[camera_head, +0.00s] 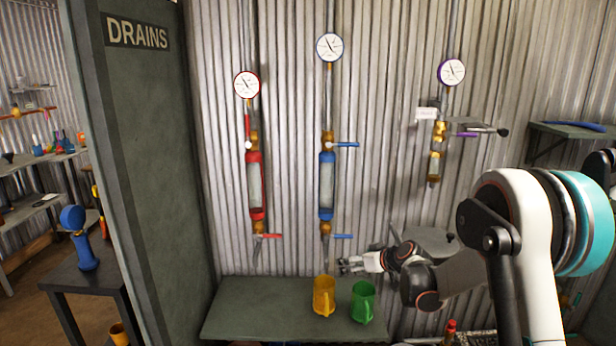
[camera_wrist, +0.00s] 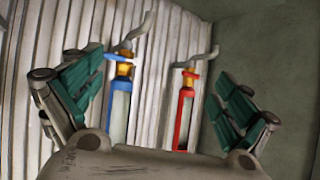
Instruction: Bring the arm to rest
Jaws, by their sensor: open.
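My gripper (camera_head: 346,266) is at the end of my arm, which reaches in from the right in the head view. It hangs above the right part of a green-grey shelf, close to the corrugated wall. In the wrist view its two green-padded fingers (camera_wrist: 160,105) stand wide apart with nothing between them. Beyond them show the blue riser (camera_wrist: 118,110) and the red riser (camera_wrist: 183,118), appearing upside down. In the head view the blue riser (camera_head: 327,186) is left of my gripper, and the red riser (camera_head: 256,186) is farther left.
A yellow mug (camera_head: 324,296) and a green mug (camera_head: 363,302) stand on the shelf (camera_head: 255,300) below my gripper. A purple-marked riser (camera_head: 436,150) is on the wall above my arm. The grey DRAINS panel (camera_head: 140,150) stands at left. The shelf's left part is clear.

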